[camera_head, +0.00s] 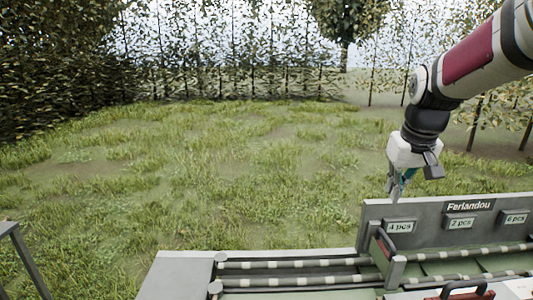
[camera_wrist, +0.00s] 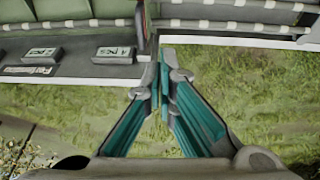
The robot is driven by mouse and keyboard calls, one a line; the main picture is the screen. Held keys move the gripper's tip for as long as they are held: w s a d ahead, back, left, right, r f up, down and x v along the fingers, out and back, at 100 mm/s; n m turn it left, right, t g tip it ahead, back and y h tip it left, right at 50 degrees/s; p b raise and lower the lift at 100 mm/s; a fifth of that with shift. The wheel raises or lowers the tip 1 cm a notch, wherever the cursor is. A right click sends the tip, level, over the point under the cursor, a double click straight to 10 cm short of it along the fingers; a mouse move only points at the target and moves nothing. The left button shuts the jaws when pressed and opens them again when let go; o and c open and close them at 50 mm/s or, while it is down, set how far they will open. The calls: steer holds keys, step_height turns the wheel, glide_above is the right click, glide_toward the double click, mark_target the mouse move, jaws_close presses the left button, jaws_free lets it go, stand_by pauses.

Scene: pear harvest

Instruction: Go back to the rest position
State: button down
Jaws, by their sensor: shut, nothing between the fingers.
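My gripper (camera_head: 394,195) hangs from the arm at the right of the head view, fingers pointing down, close to the left end of the grey back panel. In the wrist view my gripper (camera_wrist: 163,62) has its teal-lined fingers converging at the tips, with nothing between them. It is shut and empty. No pear shows in either view.
The grey back panel (camera_head: 375,212) reads "Ferlandou" and carries labels "4 pcs", "2 pcs" and "6 pcs". Striped rollers (camera_head: 290,264) run along the station before it. A grey stand (camera_head: 12,232) is at the left edge. Grass and hedges lie beyond.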

steer(key=s+a, duration=0.5)
steer(key=s, duration=0.8)
steer(key=s+a+t, duration=0.1)
steer(key=s+a, duration=0.5)
steer(key=s, duration=0.7)
steer(key=shift+f+y, duration=0.3)
steer(key=shift+f, duration=0.1)
steer(key=shift+d, duration=0.1)
